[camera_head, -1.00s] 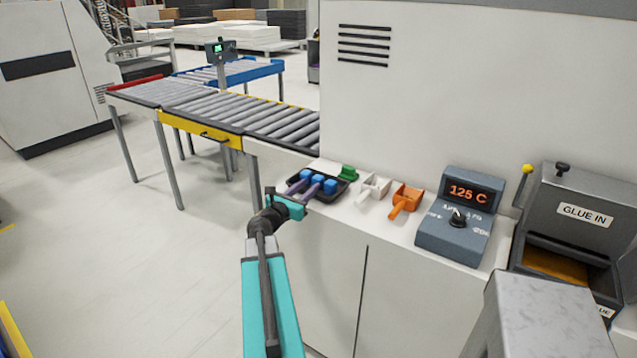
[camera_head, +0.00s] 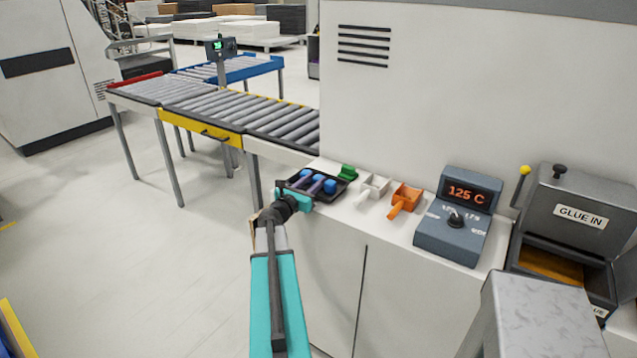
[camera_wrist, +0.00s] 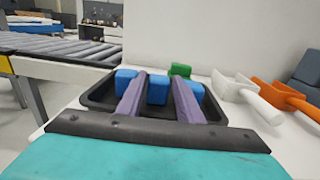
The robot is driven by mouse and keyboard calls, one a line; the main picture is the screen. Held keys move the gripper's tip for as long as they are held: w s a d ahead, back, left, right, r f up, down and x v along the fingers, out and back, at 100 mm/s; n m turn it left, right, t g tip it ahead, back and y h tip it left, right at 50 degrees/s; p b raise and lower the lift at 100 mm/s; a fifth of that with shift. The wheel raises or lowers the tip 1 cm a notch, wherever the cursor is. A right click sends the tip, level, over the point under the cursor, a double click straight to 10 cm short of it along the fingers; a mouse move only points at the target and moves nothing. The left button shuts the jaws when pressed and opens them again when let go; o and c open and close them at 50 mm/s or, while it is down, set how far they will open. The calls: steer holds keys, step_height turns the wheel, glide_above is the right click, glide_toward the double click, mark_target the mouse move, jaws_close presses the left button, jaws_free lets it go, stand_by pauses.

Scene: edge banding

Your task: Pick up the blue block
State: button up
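Several blue pieces sit in a black tray: a left blue block (camera_wrist: 124,80), a middle blue block (camera_wrist: 157,88) and a right blue block (camera_wrist: 195,91). In the head view the blue blocks (camera_head: 330,186) show in the tray (camera_head: 340,195) on the white counter. My gripper (camera_wrist: 159,76) reaches over the tray's near edge with two purple fingers apart. One finger is on each side of the middle block, with the other two blocks outside them. Whether the fingers touch the blocks I cannot tell. The gripper (camera_head: 309,182) partly hides the tray in the head view.
A green scoop (camera_head: 348,172) is just behind the tray. A white scoop (camera_head: 373,187) and an orange scoop (camera_head: 405,198) lie to its right, then a control box (camera_head: 455,237). The machine wall rises behind. A roller conveyor (camera_head: 282,122) stands at the left.

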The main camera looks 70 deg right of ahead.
steer(key=c, duration=0.7)
steer(key=shift+r, duration=0.1)
steer(key=shift+r+b, duration=0.4)
steer(key=shift+r, duration=0.65)
steer(key=shift+w+a+r+b, duration=0.1)
steer(key=shift+a+r+b, duration=0.25)
steer(key=shift+a+r, duration=0.2)
steer(key=a, duration=0.4)
steer(key=w+a, duration=0.1)
steer(key=a, duration=0.3)
steer(key=w+a+b, duration=0.1)
steer(key=a, duration=0.3)
steer(key=shift+w+r, duration=0.2)
steer(key=p, duration=0.2)
steer(key=shift+a+p, duration=0.3)
steer(key=shift+p, duration=0.1)
